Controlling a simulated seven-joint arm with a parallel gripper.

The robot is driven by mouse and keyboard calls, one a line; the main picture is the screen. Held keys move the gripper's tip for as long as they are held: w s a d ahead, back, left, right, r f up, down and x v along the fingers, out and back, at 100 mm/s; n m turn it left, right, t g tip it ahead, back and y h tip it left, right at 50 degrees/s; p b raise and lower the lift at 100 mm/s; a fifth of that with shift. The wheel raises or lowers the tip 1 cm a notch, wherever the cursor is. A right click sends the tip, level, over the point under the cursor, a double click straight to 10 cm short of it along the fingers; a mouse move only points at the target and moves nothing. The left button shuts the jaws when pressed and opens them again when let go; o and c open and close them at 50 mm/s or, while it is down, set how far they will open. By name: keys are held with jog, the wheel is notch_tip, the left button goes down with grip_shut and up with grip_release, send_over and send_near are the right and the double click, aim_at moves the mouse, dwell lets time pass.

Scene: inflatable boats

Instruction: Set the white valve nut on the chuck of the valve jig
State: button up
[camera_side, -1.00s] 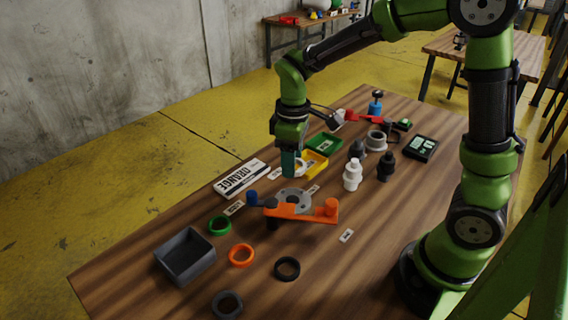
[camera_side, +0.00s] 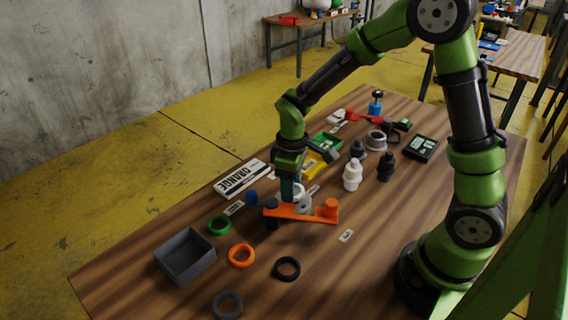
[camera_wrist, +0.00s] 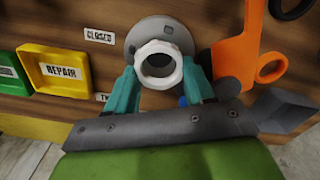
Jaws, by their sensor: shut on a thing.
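The white valve nut (camera_wrist: 160,46) is a thick ring held between the teal fingers of my gripper (camera_wrist: 161,80), which is shut on it. In the side view my gripper (camera_side: 292,192) points down at the valve jig, with the nut (camera_side: 304,200) at its fingertips. The jig has an orange arm (camera_side: 318,216) with an orange knob at its right end. The grey round chuck (camera_wrist: 143,28) shows behind the nut in the wrist view, and the nut overlaps its lower part. In the side view the fingers and nut mostly cover the chuck. I cannot tell whether they touch.
A yellow REPAIR tray (camera_wrist: 62,68) and a CLOSED label (camera_wrist: 101,36) lie beside the chuck. White (camera_side: 352,176) and black (camera_side: 386,167) fittings stand to the right. Loose green (camera_side: 219,217), orange and black rings and a grey bin (camera_side: 185,275) lie in front.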

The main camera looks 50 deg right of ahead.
jog(key=shift+f, duration=0.35)
jog(key=shift+f, duration=0.55)
dwell(1.4)
